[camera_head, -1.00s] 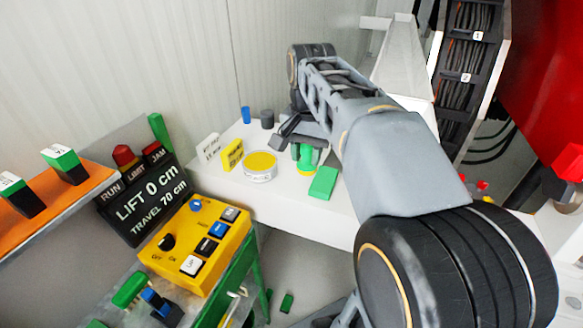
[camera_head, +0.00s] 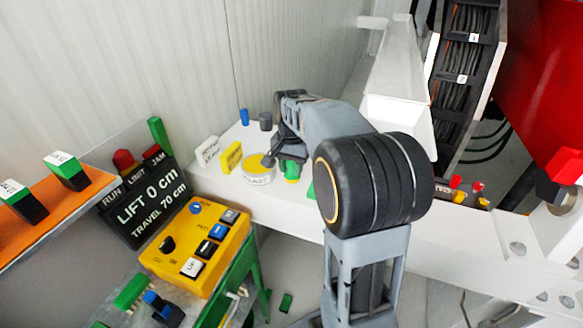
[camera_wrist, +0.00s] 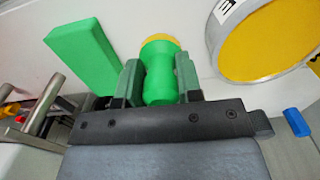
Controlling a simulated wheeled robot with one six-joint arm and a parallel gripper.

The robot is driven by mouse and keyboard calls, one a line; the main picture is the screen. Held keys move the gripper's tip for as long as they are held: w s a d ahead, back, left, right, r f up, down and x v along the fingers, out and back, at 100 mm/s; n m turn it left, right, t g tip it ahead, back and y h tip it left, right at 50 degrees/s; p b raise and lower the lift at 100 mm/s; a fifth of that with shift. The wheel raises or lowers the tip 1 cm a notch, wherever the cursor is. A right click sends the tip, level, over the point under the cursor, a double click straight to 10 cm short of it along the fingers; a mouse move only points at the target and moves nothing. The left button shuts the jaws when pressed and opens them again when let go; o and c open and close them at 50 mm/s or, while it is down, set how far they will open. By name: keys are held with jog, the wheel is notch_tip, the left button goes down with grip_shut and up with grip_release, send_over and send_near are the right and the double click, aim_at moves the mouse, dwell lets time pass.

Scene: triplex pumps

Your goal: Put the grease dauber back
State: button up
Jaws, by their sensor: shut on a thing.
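The grease dauber (camera_wrist: 158,76) is a green waisted handle with a yellow end. In the wrist view it sits between the two fingers of my gripper (camera_wrist: 158,84), which are shut on it. In the head view the dauber (camera_head: 291,171) shows just below my gripper (camera_head: 284,156), beside the grease tin. The tin (camera_head: 259,168) is round with yellow grease on top; it also shows at the upper right of the wrist view (camera_wrist: 270,42). I cannot tell whether the dauber touches the white bench top.
A green block (camera_wrist: 82,54) lies on the white bench (camera_head: 222,183) beside the dauber, mostly hidden by my arm in the head view.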

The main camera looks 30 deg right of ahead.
jog(key=shift+f, duration=0.3)
jog(key=shift+f, duration=0.2)
jog(key=o, duration=0.9)
